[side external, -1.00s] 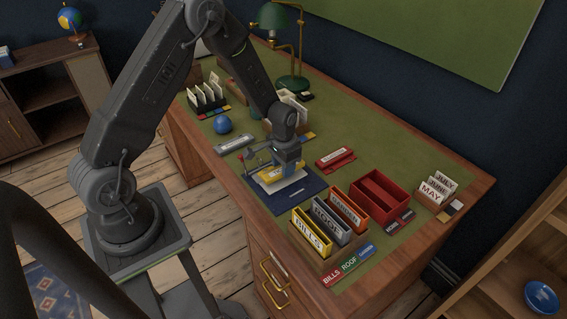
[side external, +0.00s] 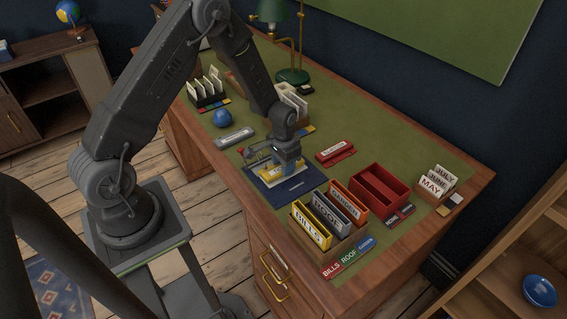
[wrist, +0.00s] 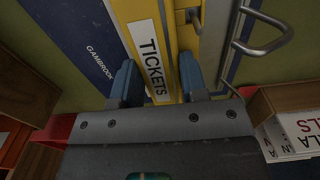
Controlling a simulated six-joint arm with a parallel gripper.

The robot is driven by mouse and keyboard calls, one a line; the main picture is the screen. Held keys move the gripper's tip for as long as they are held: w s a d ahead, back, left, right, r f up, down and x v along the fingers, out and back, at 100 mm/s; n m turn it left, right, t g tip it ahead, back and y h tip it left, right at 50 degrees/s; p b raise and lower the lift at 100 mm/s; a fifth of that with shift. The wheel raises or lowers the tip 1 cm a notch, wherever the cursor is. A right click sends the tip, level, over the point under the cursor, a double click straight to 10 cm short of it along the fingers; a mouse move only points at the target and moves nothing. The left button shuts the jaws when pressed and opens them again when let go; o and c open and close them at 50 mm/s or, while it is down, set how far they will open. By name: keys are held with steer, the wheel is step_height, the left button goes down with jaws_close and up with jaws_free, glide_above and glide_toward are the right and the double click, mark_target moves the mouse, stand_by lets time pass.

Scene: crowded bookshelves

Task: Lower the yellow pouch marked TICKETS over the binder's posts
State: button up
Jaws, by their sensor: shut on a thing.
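The yellow pouch marked TICKETS (wrist: 172,50) is between my gripper's blue fingertips (wrist: 155,78), and its white label faces the wrist camera. In the side view my gripper (side external: 287,163) is shut on the pouch (side external: 270,176), just above or on the navy binder (side external: 297,190). The binder's cover, lettered GAMBROOK, also shows in the wrist view (wrist: 75,40). Bent metal posts (wrist: 264,38) stand to the right of the pouch there. I cannot tell whether the posts pass through the pouch, as its holes are hidden.
The BILLS, ROOF and GARDEN files (side external: 310,228) stand close to the binder's right. A red box (side external: 380,186), a red case (side external: 336,151), a grey case (side external: 235,137) and a blue ball (side external: 222,118) are nearby. Bare green desktop (side external: 375,138) lies behind.

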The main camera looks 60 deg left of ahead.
steer(key=o, duration=1)
steer(key=shift+r, duration=0.1)
steer(key=shift+r, duration=3.4)
